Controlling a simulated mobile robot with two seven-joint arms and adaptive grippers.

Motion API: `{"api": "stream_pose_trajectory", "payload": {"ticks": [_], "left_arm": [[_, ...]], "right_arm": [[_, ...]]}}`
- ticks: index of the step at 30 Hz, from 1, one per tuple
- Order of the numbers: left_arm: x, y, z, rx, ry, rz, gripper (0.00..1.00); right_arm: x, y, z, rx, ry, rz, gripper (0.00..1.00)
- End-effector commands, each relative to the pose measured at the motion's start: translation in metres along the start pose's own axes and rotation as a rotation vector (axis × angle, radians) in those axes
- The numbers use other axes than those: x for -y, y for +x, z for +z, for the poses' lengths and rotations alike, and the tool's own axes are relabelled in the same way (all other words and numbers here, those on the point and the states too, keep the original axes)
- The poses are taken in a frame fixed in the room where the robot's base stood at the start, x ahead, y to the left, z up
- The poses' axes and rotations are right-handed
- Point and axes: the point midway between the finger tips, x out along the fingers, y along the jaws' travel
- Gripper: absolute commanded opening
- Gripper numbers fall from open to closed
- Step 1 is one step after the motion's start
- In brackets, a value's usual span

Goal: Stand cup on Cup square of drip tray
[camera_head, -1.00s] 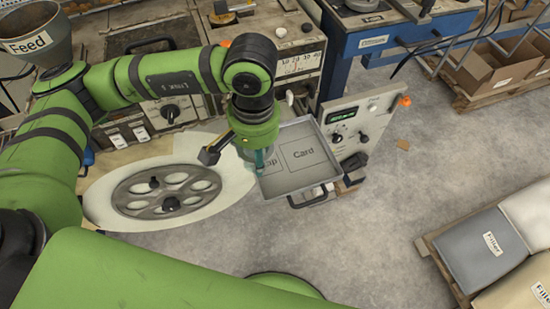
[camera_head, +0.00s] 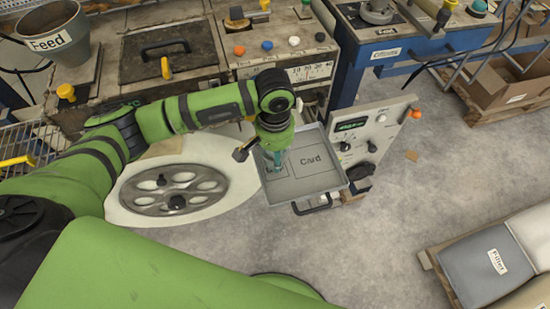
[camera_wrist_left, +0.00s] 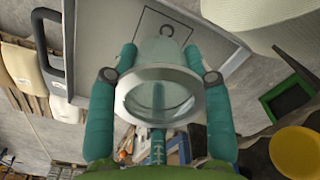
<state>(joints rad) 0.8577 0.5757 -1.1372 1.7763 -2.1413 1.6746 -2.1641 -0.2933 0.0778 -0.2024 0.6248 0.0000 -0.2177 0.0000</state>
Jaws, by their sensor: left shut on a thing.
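My left gripper (camera_head: 277,160) is over the left part of the grey drip tray (camera_head: 325,183), pointing down. In the left wrist view its two teal fingers (camera_wrist_left: 160,95) are shut on the sides of a pale, see-through cup (camera_wrist_left: 160,116), whose round rim faces the camera. The outlined Cup square (camera_wrist_left: 165,22) lies beyond the cup. In the head view the gripper hides most of the cup and part of that square. I cannot tell whether the cup's base touches the tray. My right gripper is not in view.
The Card square (camera_head: 311,161) beside the Cup square is empty. A control panel (camera_head: 375,135) stands right of the tray, and a grey wheel with holes (camera_head: 172,188) lies to its left. A black handle (camera_head: 311,207) is at the tray's front edge.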

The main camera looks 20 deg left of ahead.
Motion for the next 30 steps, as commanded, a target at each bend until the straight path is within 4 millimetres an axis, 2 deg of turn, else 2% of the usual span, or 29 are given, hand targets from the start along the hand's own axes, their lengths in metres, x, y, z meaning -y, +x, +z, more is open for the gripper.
{"api": "stream_pose_trajectory", "payload": {"ticks": [3, 8, 20, 21, 22, 23, 30], "left_arm": [[0.000, 0.016, 0.002, 0.008, -0.001, 0.000, 0.17], [0.000, 0.035, 0.001, 0.004, -0.001, 0.000, 0.17], [0.000, 0.042, 0.001, 0.001, 0.001, 0.000, 0.17], [0.000, 0.041, 0.001, 0.001, 0.000, 0.000, 0.58], [0.000, 0.040, 0.001, 0.002, 0.000, 0.000, 0.70], [0.000, 0.040, 0.001, 0.002, 0.000, 0.000, 0.75], [0.000, 0.040, 0.001, 0.002, 0.000, 0.000, 0.75]], "right_arm": [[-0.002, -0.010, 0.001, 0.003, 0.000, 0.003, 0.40], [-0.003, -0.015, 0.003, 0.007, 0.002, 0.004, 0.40], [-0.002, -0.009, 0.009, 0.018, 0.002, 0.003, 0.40], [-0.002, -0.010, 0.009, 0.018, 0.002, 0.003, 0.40], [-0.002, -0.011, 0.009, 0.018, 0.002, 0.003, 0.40], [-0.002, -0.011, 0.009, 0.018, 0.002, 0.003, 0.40], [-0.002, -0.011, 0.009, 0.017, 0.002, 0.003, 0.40]]}}
